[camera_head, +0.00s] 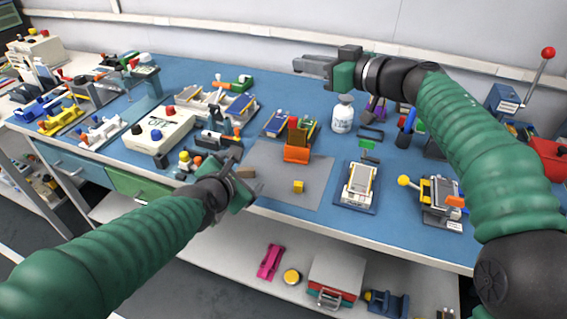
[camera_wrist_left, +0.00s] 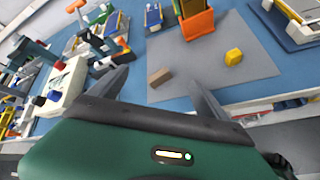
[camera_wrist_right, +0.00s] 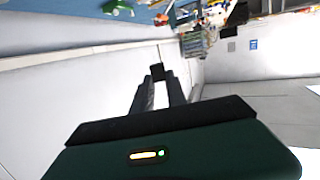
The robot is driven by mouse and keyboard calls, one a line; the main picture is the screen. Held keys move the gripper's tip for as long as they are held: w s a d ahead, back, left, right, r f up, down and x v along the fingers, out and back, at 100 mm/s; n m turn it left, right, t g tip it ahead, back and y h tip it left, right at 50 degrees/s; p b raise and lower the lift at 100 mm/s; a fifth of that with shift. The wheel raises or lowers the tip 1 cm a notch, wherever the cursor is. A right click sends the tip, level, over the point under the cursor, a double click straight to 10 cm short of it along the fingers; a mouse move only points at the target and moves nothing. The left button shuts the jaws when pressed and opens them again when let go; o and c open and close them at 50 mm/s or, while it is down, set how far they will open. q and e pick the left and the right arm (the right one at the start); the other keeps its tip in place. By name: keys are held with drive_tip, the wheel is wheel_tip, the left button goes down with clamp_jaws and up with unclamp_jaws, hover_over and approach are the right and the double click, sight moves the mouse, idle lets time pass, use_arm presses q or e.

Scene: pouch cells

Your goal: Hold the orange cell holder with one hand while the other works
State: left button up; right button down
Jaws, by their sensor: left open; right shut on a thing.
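The orange cell holder (camera_head: 297,151) stands upright on the grey mat (camera_head: 268,190); it also shows at the top of the left wrist view (camera_wrist_left: 197,24). My left gripper (camera_head: 247,171) is open, in front and to the left of the holder and apart from it. A small brown block (camera_wrist_left: 160,77) appears between its fingers in the left wrist view; I cannot tell its height relative to them. My right gripper (camera_head: 303,65) is raised near the back wall, far from the holder. It is shut on a small dark piece (camera_wrist_right: 157,70), whose kind I cannot tell.
A yellow cube (camera_head: 298,187) lies on the mat in front of the holder. A cell fixture (camera_head: 359,186) stands right of the mat, a white bottle (camera_head: 343,115) behind. A white box with buttons (camera_head: 160,132) is to the left. The mat's front is mostly clear.

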sight(296, 151)
use_arm(q)
drive_tip(key=w+d+n, duration=0.1)
drive_tip(key=d+n, duration=0.1)
drive_tip(key=d, duration=0.2)
drive_tip(key=w+d+n+t, duration=0.1)
drive_tip(key=d+n, duration=0.1)
drive_tip(key=d, duration=0.2)
drive_tip(key=w+d+n+h, duration=0.1)
drive_tip(key=d+n, duration=0.2)
drive_tip(key=shift+d+r+t, duration=0.2)
drive_tip(key=shift+d+t, duration=0.2)
drive_tip(key=shift+w+f, duration=0.1)
drive_tip(key=shift+w, duration=0.15)
drive_tip(key=x, duration=0.2)
drive_tip(key=a+x, duration=0.1)
drive_tip(key=x, duration=0.2)
drive_tip(key=shift+w+a+f, duration=0.1)
drive_tip(key=shift+w+f, duration=0.2)
drive_tip(key=x, duration=0.2)
drive_tip(key=d+x, duration=0.1)
drive_tip(key=x, duration=0.2)
drive_tip(key=shift+w, duration=0.2)
drive_tip(key=shift+a+r, duration=0.1)
drive_tip(key=shift+a, duration=0.15)
drive_tip(key=shift+c, duration=0.7)
drive_tip(key=c, duration=1.3)
use_arm(e)
drive_tip(key=shift+w+d+f, duration=0.1)
drive_tip(key=shift+w+d, duration=0.05)
drive_tip(key=shift+d, duration=0.6)
